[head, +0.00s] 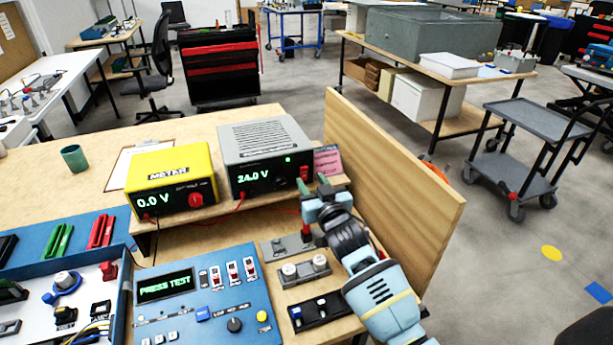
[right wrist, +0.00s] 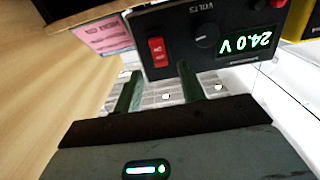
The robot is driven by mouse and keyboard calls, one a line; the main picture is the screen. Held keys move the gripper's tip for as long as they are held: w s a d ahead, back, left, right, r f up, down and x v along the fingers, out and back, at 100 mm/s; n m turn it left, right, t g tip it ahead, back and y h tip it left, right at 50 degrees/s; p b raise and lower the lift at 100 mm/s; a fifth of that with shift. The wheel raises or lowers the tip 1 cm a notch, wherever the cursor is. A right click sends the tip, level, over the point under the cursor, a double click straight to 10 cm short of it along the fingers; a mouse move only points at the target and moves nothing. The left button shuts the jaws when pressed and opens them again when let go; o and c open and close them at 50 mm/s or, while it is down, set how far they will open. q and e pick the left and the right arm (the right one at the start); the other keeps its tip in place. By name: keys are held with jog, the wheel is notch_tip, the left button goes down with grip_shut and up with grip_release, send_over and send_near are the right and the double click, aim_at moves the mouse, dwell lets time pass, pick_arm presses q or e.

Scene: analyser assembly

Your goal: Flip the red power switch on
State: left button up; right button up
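The grey power supply (head: 262,140) stands on a shelf at the back of the bench, its display lit at 24.0 V. Its red power switch (head: 305,174) is at the right end of the front face. In the right wrist view the red switch (right wrist: 158,52) shows upside down beside the VOLTS knob (right wrist: 206,38). My right gripper (head: 313,184) is just in front of the switch. Its two green fingers (right wrist: 160,72) are apart with nothing between them, close to the switch; contact cannot be told. My left gripper is out of view.
A yellow meter (head: 170,178) reading 0.0 V stands left of the supply. A wooden side panel (head: 400,170) rises close on the right. A blue panel (head: 215,310) reading PRESS TEST and a blue tray (head: 122,300) of parts lie in front. Red leads (head: 236,208) run below the supply.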

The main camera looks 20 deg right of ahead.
aim_at(304, 171)
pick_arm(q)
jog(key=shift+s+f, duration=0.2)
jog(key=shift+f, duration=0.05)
pick_arm(e)
jog(key=shift+w+a, duration=0.1)
jog(key=shift+w, duration=1.75)
jog(key=c, duration=0.9)
jog(key=f+t+b, duration=0.1)
jog(key=b, duration=0.3)
jog(key=shift+s+f+t, duration=0.1)
jog(key=shift+f+t, duration=0.1)
jog(key=shift+t, duration=0.2)
grip_shut()
jog(key=shift+b, duration=0.35)
jog(key=shift+r+t, duration=0.1)
jog(key=shift+t, duration=0.2)
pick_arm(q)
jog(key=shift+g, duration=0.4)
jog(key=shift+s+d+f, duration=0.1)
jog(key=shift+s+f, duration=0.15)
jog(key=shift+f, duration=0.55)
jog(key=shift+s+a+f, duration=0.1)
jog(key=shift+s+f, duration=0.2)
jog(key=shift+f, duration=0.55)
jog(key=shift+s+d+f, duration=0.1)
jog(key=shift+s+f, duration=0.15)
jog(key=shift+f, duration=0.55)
pick_arm(e)
jog(key=shift+r, duration=0.25)
